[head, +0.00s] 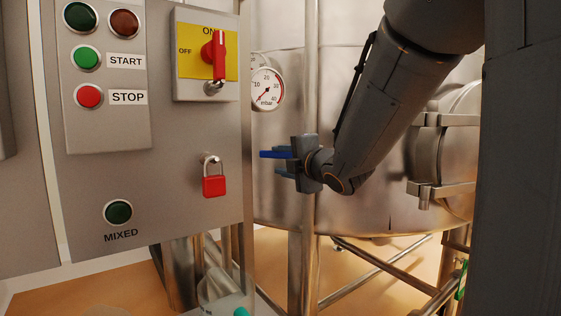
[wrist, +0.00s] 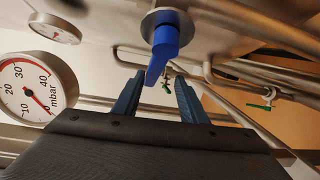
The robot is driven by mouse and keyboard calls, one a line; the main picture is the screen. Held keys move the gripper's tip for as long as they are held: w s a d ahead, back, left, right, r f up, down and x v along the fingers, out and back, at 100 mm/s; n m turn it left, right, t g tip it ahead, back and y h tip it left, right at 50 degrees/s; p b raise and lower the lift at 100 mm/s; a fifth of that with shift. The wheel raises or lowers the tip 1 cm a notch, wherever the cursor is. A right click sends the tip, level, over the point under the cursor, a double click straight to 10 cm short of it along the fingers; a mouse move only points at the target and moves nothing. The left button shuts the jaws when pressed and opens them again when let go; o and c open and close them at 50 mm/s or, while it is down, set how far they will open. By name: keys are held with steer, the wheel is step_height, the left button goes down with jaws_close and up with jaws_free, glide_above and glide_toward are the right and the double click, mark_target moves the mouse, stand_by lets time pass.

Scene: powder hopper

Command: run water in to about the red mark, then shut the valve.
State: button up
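The blue valve handle (wrist: 165,42) hangs from a round metal boss at the top of the wrist view. Its lower end comes down near the space between my fingertips. My gripper (wrist: 158,79) is open, its two blue-grey fingers apart with a gap on each side of the handle's end. In the head view my gripper (head: 277,164) is beside the control cabinet, in front of the steel vessel, and a brighter blue part (head: 273,154) shows at its fingers. A round mbar gauge (head: 266,88) with a red mark is on the vessel; it also shows in the wrist view (wrist: 35,90).
The grey control cabinet (head: 180,130) stands left, with a red-handled switch (head: 219,56), a red padlock (head: 214,186) and buttons. A steel post (head: 310,100) stands by my gripper. A second gauge (wrist: 55,28) and a green-handled valve (wrist: 267,106) on pipework are nearby.

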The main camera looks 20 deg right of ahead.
steer(key=shift+s, duration=0.1)
steer(key=s+d+p, duration=0.1)
steer(key=s+p, duration=0.1)
steer(key=s, duration=0.6)
steer(key=shift+s, duration=0.35)
stand_by(0.4)
stand_by(1.7)
